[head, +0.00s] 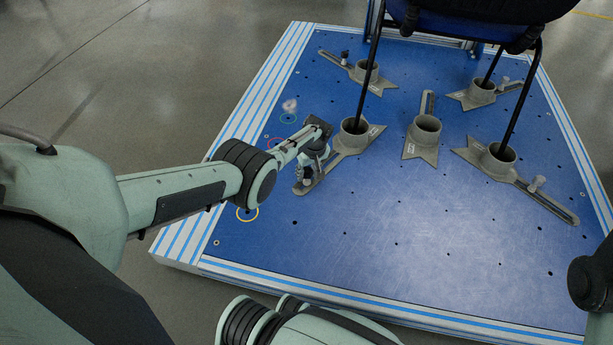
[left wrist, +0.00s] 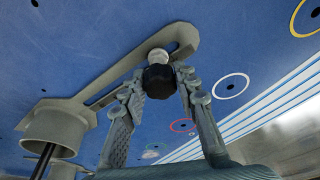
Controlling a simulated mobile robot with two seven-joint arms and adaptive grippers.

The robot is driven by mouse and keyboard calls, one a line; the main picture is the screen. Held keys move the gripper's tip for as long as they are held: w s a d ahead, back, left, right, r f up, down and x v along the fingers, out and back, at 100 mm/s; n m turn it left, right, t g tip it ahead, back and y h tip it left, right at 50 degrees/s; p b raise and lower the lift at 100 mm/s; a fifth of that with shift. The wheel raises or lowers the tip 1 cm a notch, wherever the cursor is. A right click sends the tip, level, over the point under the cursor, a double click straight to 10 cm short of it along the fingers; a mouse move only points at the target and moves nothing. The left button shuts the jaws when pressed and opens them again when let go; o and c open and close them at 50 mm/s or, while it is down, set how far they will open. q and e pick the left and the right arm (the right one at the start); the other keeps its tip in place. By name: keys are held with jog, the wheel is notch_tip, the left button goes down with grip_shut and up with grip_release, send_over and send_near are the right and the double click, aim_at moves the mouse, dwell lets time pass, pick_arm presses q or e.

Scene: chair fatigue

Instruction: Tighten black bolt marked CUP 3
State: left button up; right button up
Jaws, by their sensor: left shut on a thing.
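The black bolt (left wrist: 158,79) has a dark faceted head and a pale round collar. It stands in the slotted arm of a grey cup bracket (head: 348,148). My left gripper (head: 308,176) is shut on the bolt, with one finger on each side of its head in the left wrist view. In the head view the gripper largely hides the bolt. The bracket's cup (left wrist: 58,128) holds a thin black chair leg. I cannot read a CUP 3 mark on it. My right gripper is not in view.
Several more grey cup brackets, such as the middle one (head: 424,132), sit on the blue platform (head: 340,235). A black-legged chair (head: 440,22) stands over them, its legs in cups. Coloured rings mark holes near the left edge. The platform's front is clear.

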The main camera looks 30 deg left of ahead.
pick_arm(q)
grip_shut()
jog(key=shift+r+m+p, duration=0.15)
jog(key=shift+m+p, duration=0.4)
jog(key=shift+m, duration=0.15)
jog(key=shift+m+t, duration=0.3)
jog(key=shift+m, duration=0.4)
jog(key=shift+m+h, duration=0.3)
jog(key=shift+m, duration=0.4)
jog(key=o, duration=0.9)
grip_release()
